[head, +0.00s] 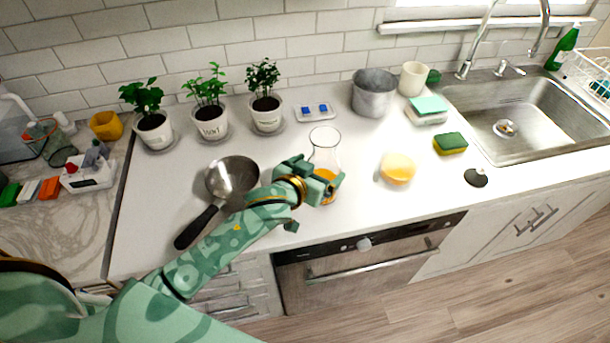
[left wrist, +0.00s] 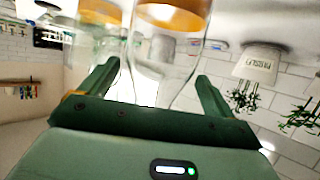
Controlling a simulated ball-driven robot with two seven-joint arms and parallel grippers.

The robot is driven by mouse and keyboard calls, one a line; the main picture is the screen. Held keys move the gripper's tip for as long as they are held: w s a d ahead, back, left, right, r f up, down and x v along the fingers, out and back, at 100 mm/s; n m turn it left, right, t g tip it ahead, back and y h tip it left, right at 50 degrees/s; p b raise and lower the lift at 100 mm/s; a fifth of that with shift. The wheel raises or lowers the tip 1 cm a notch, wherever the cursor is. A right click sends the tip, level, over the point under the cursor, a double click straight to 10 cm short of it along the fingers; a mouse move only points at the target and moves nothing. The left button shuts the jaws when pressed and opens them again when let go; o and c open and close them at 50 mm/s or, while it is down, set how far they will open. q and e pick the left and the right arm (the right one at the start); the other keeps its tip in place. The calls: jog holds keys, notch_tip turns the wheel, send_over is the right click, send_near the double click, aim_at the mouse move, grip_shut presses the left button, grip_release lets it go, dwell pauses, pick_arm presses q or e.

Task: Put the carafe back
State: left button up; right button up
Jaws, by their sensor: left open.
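The carafe (head: 325,145) is clear glass with orange liquid at its bottom. It stands upright on the white counter, behind and partly hidden by my left gripper (head: 324,181). In the left wrist view the picture is upside down; the carafe (left wrist: 165,55) shows its narrow glass part between the two spread fingers of my left gripper (left wrist: 157,74), with the orange liquid at the top edge. The fingers are open, one on each side of the glass, and I cannot tell whether either touches it. My right gripper is not in view.
A pan (head: 232,178) lies left of the carafe, under my arm. Potted plants (head: 267,113) line the wall. A yellow round item (head: 397,168), a sponge (head: 450,143) and a metal pot (head: 373,94) stand to the right, before the sink (head: 535,118).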

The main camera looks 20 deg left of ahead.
pick_arm(q)
jog(key=p+v, duration=0.1)
jog(key=v, duration=0.8)
jog(key=shift+s, duration=0.25)
